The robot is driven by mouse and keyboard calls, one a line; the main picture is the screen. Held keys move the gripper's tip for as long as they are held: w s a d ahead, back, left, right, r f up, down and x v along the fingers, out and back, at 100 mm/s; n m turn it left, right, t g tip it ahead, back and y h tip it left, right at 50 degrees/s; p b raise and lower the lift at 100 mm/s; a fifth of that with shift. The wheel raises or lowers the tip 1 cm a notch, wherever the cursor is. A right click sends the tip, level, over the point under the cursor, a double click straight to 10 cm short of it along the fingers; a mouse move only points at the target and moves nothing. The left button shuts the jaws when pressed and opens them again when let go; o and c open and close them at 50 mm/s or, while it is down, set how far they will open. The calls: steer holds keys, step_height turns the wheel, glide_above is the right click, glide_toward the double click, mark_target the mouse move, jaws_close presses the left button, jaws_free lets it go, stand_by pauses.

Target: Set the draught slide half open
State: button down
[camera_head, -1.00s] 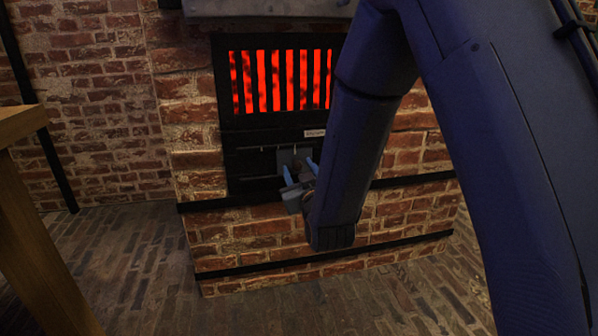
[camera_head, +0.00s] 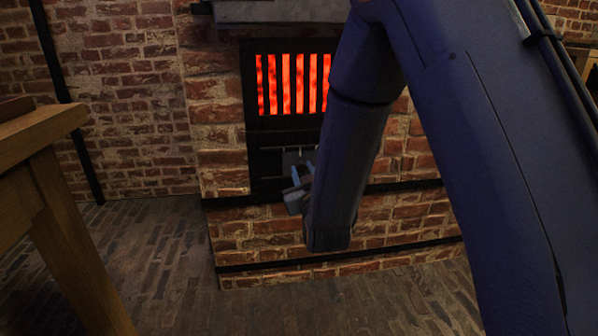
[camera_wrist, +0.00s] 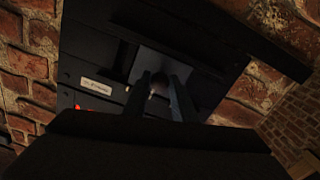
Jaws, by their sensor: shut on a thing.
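The draught slide (camera_head: 291,158) is a grey plate on rails in the black panel below the glowing grate. It also shows in the wrist view (camera_wrist: 165,66), with a small rounded knob (camera_wrist: 159,86) on it. My gripper (camera_head: 304,173) is at the slide, and its blue fingers are shut on the knob. In the wrist view the two dark fingers (camera_wrist: 160,92) stand on either side of the knob. The opening behind the slide is too dark to make out. My arm hides the right part of the panel in the head view.
The grate (camera_head: 290,84) glows red above the slide in a brick furnace (camera_head: 222,140). A small white label (camera_wrist: 97,85) sits on the black panel. A wooden table (camera_head: 50,130) stands at the left. The brick floor (camera_head: 160,245) between is clear.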

steer(key=c, duration=1.5)
jaws_free()
steer(key=shift+o, duration=0.2)
steer(key=s+d+p, duration=0.1)
steer(key=s+p, duration=0.2)
steer(key=s, duration=0.4)
steer(key=shift+s+d, duration=0.3)
steer(key=shift+s, duration=0.05)
